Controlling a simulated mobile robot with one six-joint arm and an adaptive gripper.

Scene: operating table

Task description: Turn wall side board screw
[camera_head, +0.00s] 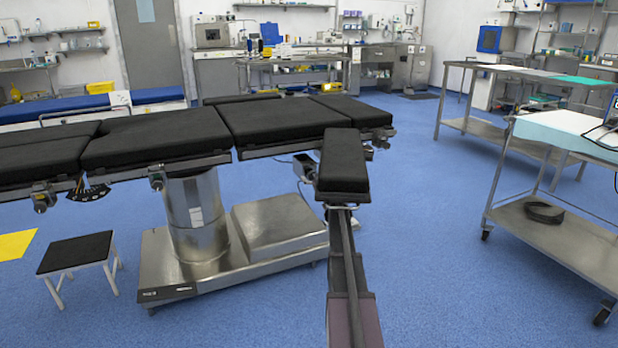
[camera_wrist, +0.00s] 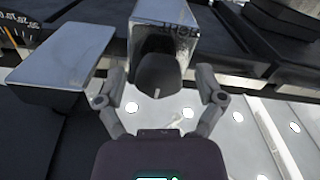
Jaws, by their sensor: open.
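In the wrist view, a dark rounded screw knob (camera_wrist: 158,72) with a short pale mark sits below a metal clamp block (camera_wrist: 166,14) with dark lettering. My gripper (camera_wrist: 160,86) is open, with one finger on each side of the knob. A gap shows between the knob and each finger; I cannot tell how far along the fingers the knob lies. In the head view, the operating table (camera_head: 160,135) has black pads, and a narrow black side board (camera_head: 342,165) sticks out at its right front. The table hides its far side, and I cannot make out my gripper there.
In the wrist view, a flat metal plate (camera_wrist: 57,68) is close left of the left finger, and dark table parts (camera_wrist: 290,45) are at upper right. In the head view, a stool (camera_head: 75,252) stands front left, a steel cart (camera_head: 560,235) right, with clear blue floor between table and cart.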

